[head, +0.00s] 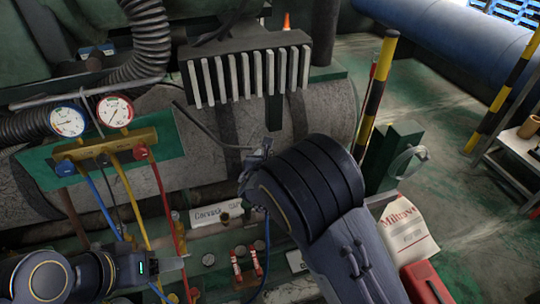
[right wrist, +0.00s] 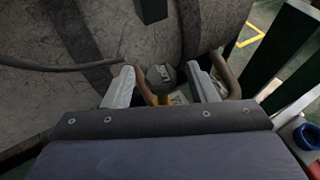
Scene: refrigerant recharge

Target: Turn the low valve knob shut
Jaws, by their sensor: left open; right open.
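The gauge manifold (head: 105,150) is a brass bar on a green plate at the left of the head view. A blue knob (head: 64,167), which I take as the low valve knob, sits under the blue-marked gauge (head: 67,121). A red knob (head: 140,152) sits under the red-marked gauge (head: 115,111). My left gripper (head: 178,263) is below and right of the manifold, open and clear of the knobs. My right gripper (head: 258,155) is open, well right of the manifold. In the right wrist view, a grey fitting (right wrist: 160,74) shows between its fingers; contact cannot be told.
Blue, yellow and red hoses hang below the manifold. A finned grey block (head: 248,72) is above centre. A black-and-yellow post (head: 377,90), a green post (head: 392,155) and a white bag (head: 407,230) stand right of my right arm. Red-handled valves (head: 245,263) sit low at centre.

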